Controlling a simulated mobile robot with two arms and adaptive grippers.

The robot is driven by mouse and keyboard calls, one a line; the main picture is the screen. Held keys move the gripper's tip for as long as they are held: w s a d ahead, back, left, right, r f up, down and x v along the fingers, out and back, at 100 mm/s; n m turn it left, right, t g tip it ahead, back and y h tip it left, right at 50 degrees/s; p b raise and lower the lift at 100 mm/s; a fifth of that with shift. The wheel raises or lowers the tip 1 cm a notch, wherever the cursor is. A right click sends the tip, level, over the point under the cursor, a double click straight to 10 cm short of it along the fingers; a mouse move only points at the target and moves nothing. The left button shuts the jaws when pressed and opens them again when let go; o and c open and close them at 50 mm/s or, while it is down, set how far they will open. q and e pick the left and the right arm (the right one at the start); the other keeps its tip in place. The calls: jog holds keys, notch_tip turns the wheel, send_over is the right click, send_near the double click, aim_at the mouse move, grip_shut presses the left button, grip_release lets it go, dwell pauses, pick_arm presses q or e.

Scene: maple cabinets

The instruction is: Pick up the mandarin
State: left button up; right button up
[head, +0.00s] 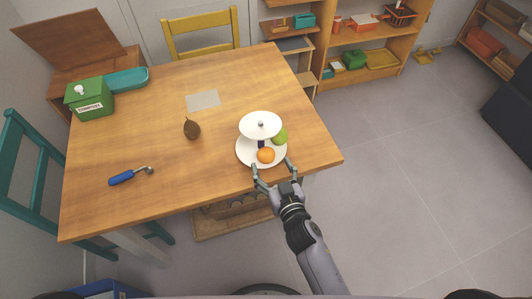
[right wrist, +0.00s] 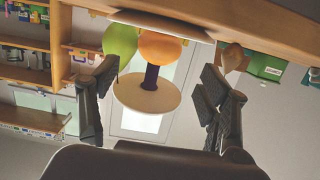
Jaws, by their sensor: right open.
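The mandarin (head: 265,155) is orange and sits on the lower plate (head: 242,155) of a white two-tier stand, on its near side. The smaller upper tier (head: 260,122) is above and behind it. A green fruit (head: 281,136) lies beside it on the same plate. My right gripper (head: 272,165) is open and empty at the near edge of the plate, fingers spread either side of the mandarin. The right wrist view is upside down; the mandarin (right wrist: 160,47) shows between the fingers (right wrist: 158,72), with the dark purple stem (right wrist: 151,77) behind. My left gripper is not in view.
The stand is near the right front corner of the wooden table (head: 150,215). A dark brown fruit (head: 191,128), a blue-handled tool (head: 125,177), a pale card (head: 203,100), a green compost bin (head: 90,98) and a teal tray (head: 127,78) lie farther left. Floor is clear to the right.

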aim_at(269, 159)
jog(key=shift+f+x, duration=0.2)
jog(key=shift+x, duration=1.15)
jog(key=shift+f+x, duration=0.15)
jog(key=shift+x, duration=1.2)
jog(key=shift+d, duration=0.15)
jog(key=shift+r, duration=0.1)
jog(key=shift+c, duration=0.2)
jog(key=c, duration=1.2)
jog(key=shift+c, duration=0.4)
jog(key=shift+r, duration=0.1)
